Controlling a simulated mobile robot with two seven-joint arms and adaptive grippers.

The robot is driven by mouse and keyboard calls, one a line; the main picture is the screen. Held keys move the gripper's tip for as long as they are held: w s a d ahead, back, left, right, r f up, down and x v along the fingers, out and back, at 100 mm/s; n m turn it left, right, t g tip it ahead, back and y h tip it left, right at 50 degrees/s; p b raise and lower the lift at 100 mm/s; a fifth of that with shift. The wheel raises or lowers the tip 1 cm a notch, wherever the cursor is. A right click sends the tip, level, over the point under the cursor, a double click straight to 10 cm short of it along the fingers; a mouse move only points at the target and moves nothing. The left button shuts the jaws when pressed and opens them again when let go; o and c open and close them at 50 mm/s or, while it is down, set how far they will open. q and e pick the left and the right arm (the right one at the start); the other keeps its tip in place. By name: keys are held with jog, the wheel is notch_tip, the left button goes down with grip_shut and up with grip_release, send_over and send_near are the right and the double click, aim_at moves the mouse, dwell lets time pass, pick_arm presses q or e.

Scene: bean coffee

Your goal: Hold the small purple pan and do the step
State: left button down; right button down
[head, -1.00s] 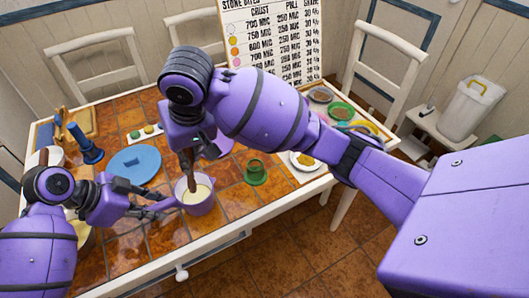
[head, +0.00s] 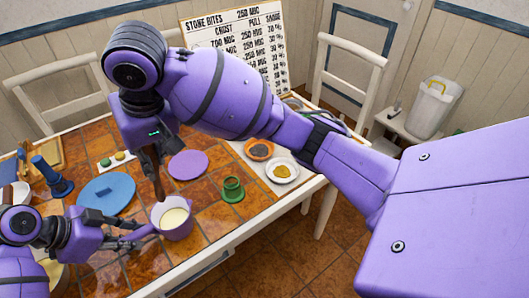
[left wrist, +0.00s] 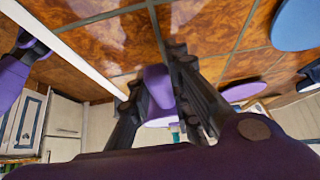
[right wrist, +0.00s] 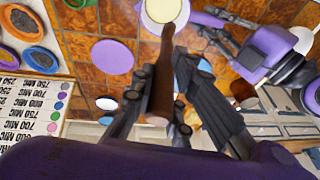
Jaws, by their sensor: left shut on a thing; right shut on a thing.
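The small purple pan (head: 168,232) stands near the front edge of the tiled table, with pale cream contents. It also shows at the top of the right wrist view (right wrist: 182,10). My left gripper (head: 146,234) is shut on the pan's purple handle, seen between its fingers in the left wrist view (left wrist: 157,84). My right gripper (head: 152,170) is above the pan, shut on a brown wooden stick (right wrist: 162,92).
A blue round lid (head: 115,205) lies left of the pan and a purple disc (head: 188,165) behind it. A green cup (head: 233,190) stands right of the pan. Bowls, a white plate (head: 271,170) and a written board (head: 240,45) are farther back.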

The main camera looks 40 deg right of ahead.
jog(key=shift+r, duration=0.1)
jog(key=shift+d+r, duration=0.5)
jog(key=shift+d, duration=0.35)
jog(key=shift+d+r, duration=0.45)
jog(key=shift+d, duration=0.35)
jog(key=shift+d+r, duration=0.5)
jog(key=shift+d, duration=0.35)
pick_arm(q)
jog(key=c, duration=1.5)
grip_release()
jog(key=shift+c, duration=0.2)
jog(key=v, duration=1.2)
jog(key=shift+a, duration=0.1)
